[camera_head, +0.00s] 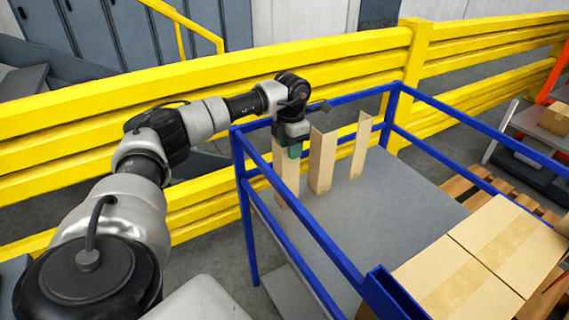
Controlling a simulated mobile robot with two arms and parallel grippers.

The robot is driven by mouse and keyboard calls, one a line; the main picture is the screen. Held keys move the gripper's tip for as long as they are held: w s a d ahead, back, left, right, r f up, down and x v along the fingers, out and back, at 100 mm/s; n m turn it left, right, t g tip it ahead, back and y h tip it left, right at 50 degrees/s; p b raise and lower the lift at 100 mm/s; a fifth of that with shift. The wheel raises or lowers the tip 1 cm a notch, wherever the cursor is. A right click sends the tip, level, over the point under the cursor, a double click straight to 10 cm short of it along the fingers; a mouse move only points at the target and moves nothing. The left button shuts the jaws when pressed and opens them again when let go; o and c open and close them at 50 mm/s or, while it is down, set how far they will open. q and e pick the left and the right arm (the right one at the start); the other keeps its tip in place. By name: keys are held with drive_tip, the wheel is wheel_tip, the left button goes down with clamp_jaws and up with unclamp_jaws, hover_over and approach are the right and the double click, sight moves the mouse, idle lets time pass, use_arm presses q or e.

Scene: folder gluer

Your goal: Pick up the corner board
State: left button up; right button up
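Three tan cardboard corner boards stand upright on a grey platform (380,210) inside a blue frame: a left one (288,185), a middle one (322,160) and a right one (361,146). My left arm reaches in from the left, over the frame's near-left side. My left gripper (291,156), dark with a green part, points down at the top of the left corner board and overlaps it in the picture. Its fingertips are too small to make out, so I cannot tell whether they touch or grip the board. My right gripper is not in view.
The blue rail (310,225) surrounds the platform. A yellow barrier (60,115) runs behind it. Large cardboard boxes (500,240) sit at the lower right, beside wooden pallet slats (460,188). The platform's middle is bare.

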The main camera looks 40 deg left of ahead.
sight(288, 170)
use_arm(q)
drive_tip(key=shift+f, duration=1.45)
clamp_jaws()
drive_tip(key=shift+r, duration=0.1)
